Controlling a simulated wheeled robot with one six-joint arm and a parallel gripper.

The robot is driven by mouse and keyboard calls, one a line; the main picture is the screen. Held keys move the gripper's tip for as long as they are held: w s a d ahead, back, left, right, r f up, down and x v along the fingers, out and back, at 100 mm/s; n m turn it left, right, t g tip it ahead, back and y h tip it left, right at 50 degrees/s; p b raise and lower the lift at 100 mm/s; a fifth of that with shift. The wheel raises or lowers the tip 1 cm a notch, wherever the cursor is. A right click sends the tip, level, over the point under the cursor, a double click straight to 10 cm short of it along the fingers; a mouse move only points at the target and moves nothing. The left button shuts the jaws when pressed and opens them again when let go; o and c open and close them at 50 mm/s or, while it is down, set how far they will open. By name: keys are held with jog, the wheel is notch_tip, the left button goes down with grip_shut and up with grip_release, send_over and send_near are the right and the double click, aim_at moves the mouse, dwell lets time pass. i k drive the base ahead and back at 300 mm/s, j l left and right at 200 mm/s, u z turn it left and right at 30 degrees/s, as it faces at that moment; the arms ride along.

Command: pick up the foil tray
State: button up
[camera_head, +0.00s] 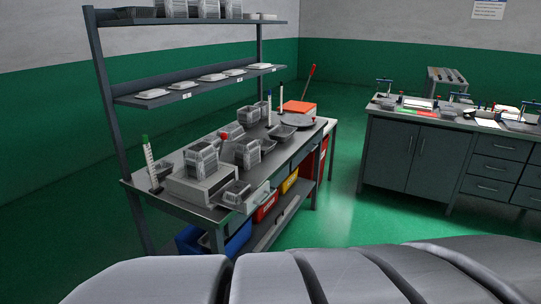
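Several small grey tray-like containers stand on the metal workbench (222,147). One shallow tray (236,191) is at the bench's near edge, by a light grey box-shaped device (200,187). Another open tray (283,132) lies farther back, beside a round dark plate (299,121). Both look metallic, but at this size I cannot tell which one is the foil tray. My gripper is not in view, and nothing is seen touching either tray.
Tall grey containers (201,160) crowd the bench around the trays. Shelves (200,85) rise behind it. Blue (238,238), red and yellow bins sit below. A dark cabinet bench (420,155) stands at right. Green floor (335,225) is open between the benches.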

aim_at(238, 194)
jog(key=i+j+u, duration=0.1)
jog(key=i+j, duration=0.4)
jog(key=i+j+u, duration=0.15)
jog(key=i+j, duration=0.3)
jog(key=i, duration=0.25)
